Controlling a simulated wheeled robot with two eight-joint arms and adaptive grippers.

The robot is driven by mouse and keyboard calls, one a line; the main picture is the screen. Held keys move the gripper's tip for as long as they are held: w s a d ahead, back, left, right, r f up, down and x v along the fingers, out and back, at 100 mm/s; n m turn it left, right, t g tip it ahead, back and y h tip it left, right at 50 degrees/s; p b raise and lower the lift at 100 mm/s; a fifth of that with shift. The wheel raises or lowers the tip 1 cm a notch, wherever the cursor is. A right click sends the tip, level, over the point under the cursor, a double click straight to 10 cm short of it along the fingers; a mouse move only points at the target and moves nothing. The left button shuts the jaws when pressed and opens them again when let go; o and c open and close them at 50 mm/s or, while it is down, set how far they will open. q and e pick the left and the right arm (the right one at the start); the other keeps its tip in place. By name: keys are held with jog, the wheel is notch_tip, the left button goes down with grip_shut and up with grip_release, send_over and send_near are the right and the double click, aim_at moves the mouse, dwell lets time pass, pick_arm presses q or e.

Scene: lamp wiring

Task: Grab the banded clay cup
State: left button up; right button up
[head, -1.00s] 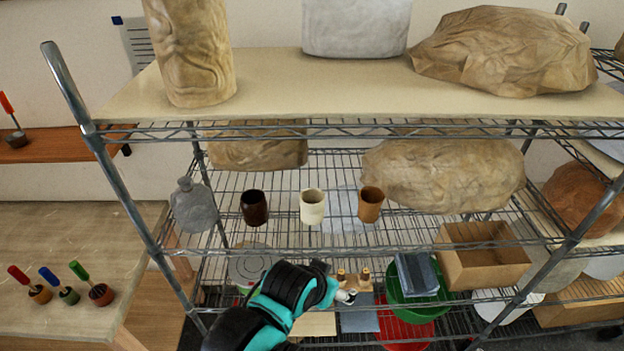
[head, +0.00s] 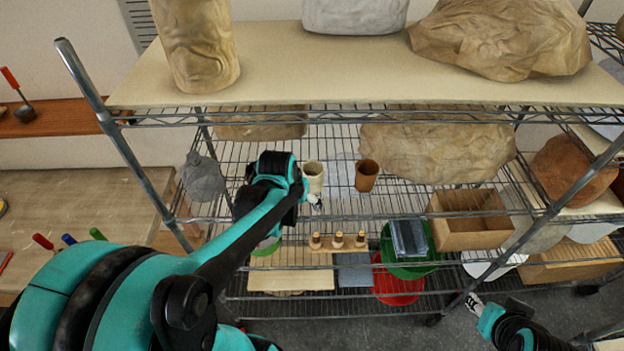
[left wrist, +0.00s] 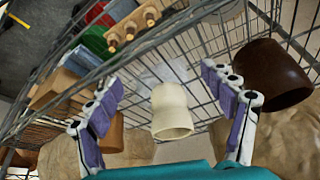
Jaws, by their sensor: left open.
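Three cups stand on the middle wire shelf. The cream cup (head: 314,174) has a slightly pinched waist; it also shows in the left wrist view (left wrist: 172,112). The orange-brown cup (head: 367,176) stands to its right, partly behind a finger in the left wrist view (left wrist: 112,138). The dark brown cup (left wrist: 272,76) is hidden by my arm in the head view. I cannot clearly make out a band on any cup. My left gripper (head: 314,201) is open and empty, with the cream cup in line between its fingers (left wrist: 163,85). My right gripper (head: 474,304) is low at right, its jaws unclear.
Large wrapped lumps (head: 440,150) sit behind the cups. The upper shelf edge (head: 360,113) is above. Below are a wooden peg block (head: 338,247) and a green bowl (head: 420,268).

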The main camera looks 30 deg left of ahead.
aim_at(312, 179)
pick_arm(q)
jog(key=w, duration=0.4)
jog(key=w+a, duration=0.1)
jog(key=w, duration=0.1)
jog(key=shift+w+p, duration=0.25)
jog(key=shift+p, duration=0.1)
jog(key=w, duration=0.2)
jog(key=shift+w+a+r, duration=0.1)
jog(key=shift+w+a, duration=0.2)
jog(key=shift+w, duration=0.05)
jog(key=x, duration=0.2)
jog(key=shift+w+a+f, duration=0.1)
jog(key=shift+w+f, duration=0.2)
jog(key=shift+w, duration=0.1)
jog(key=shift+w+f, duration=0.1)
jog(key=shift+f, duration=0.15)
jog(key=c, duration=1.5)
